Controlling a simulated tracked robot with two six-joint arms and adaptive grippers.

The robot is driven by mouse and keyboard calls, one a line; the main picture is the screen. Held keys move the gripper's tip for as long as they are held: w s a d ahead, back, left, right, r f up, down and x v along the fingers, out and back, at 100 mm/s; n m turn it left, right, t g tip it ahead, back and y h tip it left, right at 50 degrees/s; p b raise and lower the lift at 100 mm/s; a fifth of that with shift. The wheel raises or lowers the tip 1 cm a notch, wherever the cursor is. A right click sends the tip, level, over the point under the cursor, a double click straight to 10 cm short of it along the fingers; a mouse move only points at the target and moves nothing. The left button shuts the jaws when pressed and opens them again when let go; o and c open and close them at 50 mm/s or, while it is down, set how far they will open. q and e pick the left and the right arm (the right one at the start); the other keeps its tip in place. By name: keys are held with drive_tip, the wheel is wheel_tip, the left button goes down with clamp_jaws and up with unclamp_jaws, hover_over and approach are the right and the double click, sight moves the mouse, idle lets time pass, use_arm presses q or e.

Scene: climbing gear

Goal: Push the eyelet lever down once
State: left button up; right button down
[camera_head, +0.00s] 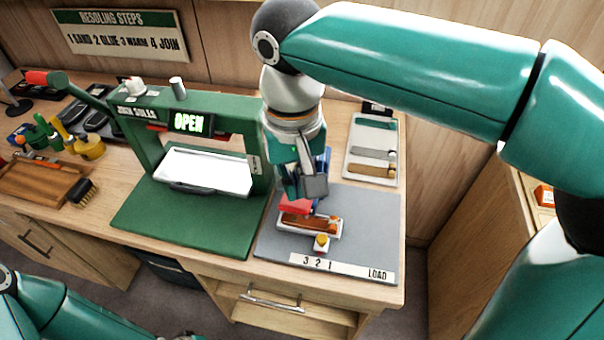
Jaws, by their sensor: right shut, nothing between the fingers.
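My right gripper (308,192) is shut and empty, reaching down from above over the grey mat (379,215). A red piece (293,206), which looks like the end of the eyelet lever, lies just under and left of its fingertips. I cannot tell whether they touch. A blue part (327,160) shows behind the gripper; most of the device is hidden by my wrist and fingers. A brown and orange piece (312,223) lies in a pale holder just in front of the red piece. My left arm shows only at the bottom left corner.
A green press (130,220) with an "OPEN" display (188,123) and red-tipped handle (37,77) stands left of the mat. A grey tray (374,124) lies behind it. A yellow-topped knob (321,242) stands near the strip marked "3 2 1 LOAD" (345,267). The mat's right side is clear.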

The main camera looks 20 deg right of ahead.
drive_tip(key=shift+f, duration=0.15)
wheel_tip(320, 180, down, 9)
drive_tip(key=b, duration=0.6)
drive_tip(key=shift+s+b, duration=0.25)
drive_tip(key=shift+b, duration=0.1)
idle(0.5)
drive_tip(key=shift+a+r, duration=0.1)
drive_tip(key=shift+r, duration=0.15)
wheel_tip(320, 180, up, 13)
drive_tip(key=p, duration=1.2)
drive_tip(key=shift+f, duration=0.1)
